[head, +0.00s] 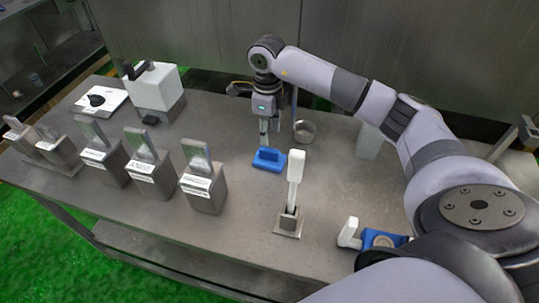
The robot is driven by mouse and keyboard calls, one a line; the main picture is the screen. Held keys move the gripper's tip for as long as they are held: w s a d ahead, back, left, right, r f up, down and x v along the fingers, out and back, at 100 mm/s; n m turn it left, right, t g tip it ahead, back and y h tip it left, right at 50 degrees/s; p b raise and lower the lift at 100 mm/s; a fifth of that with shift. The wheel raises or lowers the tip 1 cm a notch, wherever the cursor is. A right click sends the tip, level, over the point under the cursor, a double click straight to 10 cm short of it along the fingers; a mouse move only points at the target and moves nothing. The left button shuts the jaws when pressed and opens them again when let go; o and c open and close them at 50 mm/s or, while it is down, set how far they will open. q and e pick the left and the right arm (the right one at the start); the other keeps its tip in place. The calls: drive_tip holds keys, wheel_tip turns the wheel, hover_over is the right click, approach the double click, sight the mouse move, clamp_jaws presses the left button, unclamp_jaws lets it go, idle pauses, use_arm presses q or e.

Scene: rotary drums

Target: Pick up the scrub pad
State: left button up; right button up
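The scrub pad, seemingly the blue block with a raised grip (269,160), lies on the grey metal table near its middle. My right gripper (264,141) points down just above and behind the blue pad. Its fingers look close to the pad's top, but I cannot tell whether they touch it. The fingers overlap from this angle, so their opening is unclear. My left gripper is not in view.
A white-handled tool (295,176) stands upright in a holder in front of the pad. A small metal cup (304,132) is behind it. Several metal blocks (204,190) line the left, with a white box (155,88) behind. Another blue item (378,238) is partly hidden by my arm.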

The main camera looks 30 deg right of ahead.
sight(270, 149)
wheel_tip(270, 149, down, 3)
drive_tip(key=shift+r, duration=0.2)
drive_tip(key=f+p, duration=0.1)
drive_tip(key=f, duration=0.1)
drive_tip(key=s+f+p, duration=0.1)
drive_tip(key=f, duration=0.1)
drive_tip(key=shift+p, duration=0.4)
drive_tip(key=shift+w+f, duration=0.15)
drive_tip(key=shift+f, duration=0.45)
drive_tip(key=shift+c, duration=0.6)
clamp_jaws()
